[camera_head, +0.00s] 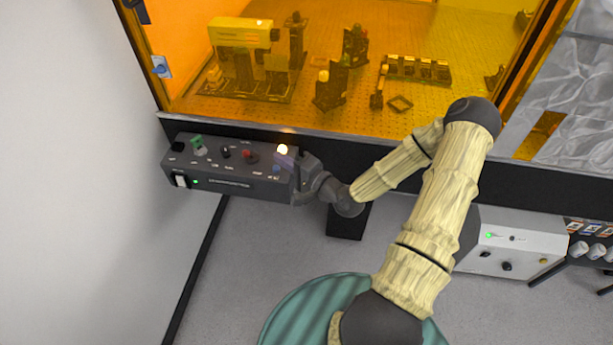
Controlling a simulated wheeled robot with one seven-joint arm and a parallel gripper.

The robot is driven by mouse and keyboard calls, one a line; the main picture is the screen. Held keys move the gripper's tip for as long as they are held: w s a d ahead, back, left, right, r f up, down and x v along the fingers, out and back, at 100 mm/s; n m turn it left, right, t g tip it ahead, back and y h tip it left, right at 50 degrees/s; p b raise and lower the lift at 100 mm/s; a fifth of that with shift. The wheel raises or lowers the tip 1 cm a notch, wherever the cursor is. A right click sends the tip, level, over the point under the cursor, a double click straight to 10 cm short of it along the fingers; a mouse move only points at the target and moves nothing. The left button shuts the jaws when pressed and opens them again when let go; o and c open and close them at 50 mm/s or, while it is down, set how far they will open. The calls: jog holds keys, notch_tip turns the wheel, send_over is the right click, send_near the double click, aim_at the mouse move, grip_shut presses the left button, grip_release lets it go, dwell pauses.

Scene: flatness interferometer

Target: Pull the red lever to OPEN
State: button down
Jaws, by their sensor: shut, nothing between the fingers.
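A dark control box (230,187) is mounted at the front edge of the orange enclosure, left of centre. A small red part (249,154), which looks like the red lever, stands on its top panel, right of the middle. The labels are too small to read, so its setting cannot be told. My gripper (296,172) is at the right end of the box, to the right of the red part and apart from it. It is shut and empty. Its fingertips are hard to make out against the dark box, so contact with the box cannot be told.
A glowing lamp (283,149), a green part (198,146) and a black knob (225,152) are also on the box top. The orange enclosure (300,115) rises behind. A white instrument (515,240) stands at right. Grey floor (250,255) is clear in front.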

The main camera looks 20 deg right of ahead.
jog(key=b+v, duration=0.1)
jog(key=v, duration=0.7)
jog(key=shift+s, duration=0.15)
notch_tip(320, 180, down, 5)
jog(key=s+a+n+g+h+p, duration=0.1)
jog(key=n+g+h, duration=0.3)
jog(key=n+g, duration=0.3)
jog(key=s+r+n+g+h+p, duration=0.1)
jog(key=s+r+n+g+h, duration=0.1)
jog(key=s+r, duration=0.3)
jog(key=s+a+r+n+g+h+p, duration=0.1)
jog(key=s+r+n+g+h, duration=0.1)
jog(key=r, duration=0.8)
jog(key=s+g+h, duration=0.1)
jog(key=s+h, duration=0.1)
jog(key=s, duration=0.1)
jog(key=shift+a+r+g+p, duration=0.15)
jog(key=shift+a+g+p, duration=0.15)
jog(key=shift+p, duration=0.05)
